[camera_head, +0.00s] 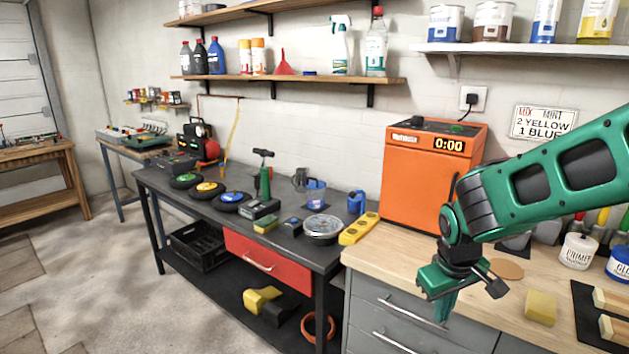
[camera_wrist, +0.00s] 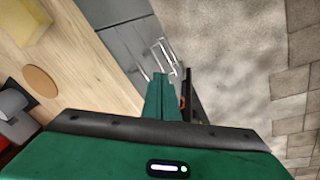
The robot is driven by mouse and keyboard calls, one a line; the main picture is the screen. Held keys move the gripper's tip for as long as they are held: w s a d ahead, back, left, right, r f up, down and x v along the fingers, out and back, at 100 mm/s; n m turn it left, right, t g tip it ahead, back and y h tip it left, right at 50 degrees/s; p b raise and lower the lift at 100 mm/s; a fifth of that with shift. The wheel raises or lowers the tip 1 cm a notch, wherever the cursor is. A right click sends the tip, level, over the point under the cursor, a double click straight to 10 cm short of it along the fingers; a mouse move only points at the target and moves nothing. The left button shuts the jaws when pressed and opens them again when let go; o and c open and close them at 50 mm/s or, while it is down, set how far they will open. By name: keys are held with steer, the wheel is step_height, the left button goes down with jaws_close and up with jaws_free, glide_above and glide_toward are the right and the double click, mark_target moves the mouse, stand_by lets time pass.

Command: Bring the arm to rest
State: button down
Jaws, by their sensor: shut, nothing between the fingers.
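My gripper (camera_head: 441,303) hangs at the end of my green arm on the right of the head view, pointing down. It is in front of the wooden counter's (camera_head: 393,245) front edge, by the grey drawers (camera_head: 392,318). Its fingers are together with nothing between them. In the wrist view the shut gripper (camera_wrist: 160,78) points past the counter edge, with the drawer handles and concrete floor beyond it. No contact with the counter can be made out.
A yellow sponge (camera_head: 540,308), a round cork mat (camera_head: 506,269) and paint pots (camera_head: 577,251) lie near my arm on the counter. An orange oven-like box (camera_head: 425,175) stands behind. The black workbench (camera_head: 290,245) is crowded. Floor at left (camera_head: 100,280) is clear.

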steer(key=s+d+r+m+t+y, duration=0.1)
steer(key=s+d+r+m+t, duration=0.15)
steer(key=s+r, duration=0.4)
steer(key=s+d+m+g, duration=0.2)
steer(key=s+d, duration=0.3)
steer(key=s, duration=0.3)
steer(key=s+d+m+g, duration=0.3)
steer(key=s+d+m, duration=0.2)
steer(key=s, duration=0.3)
steer(key=shift+s+d+f+y, duration=0.3)
steer(key=shift+d+f, duration=0.15)
steer(key=shift+d, duration=0.1)
steer(key=shift+w+f, duration=0.25)
steer(key=shift+w, duration=0.4)
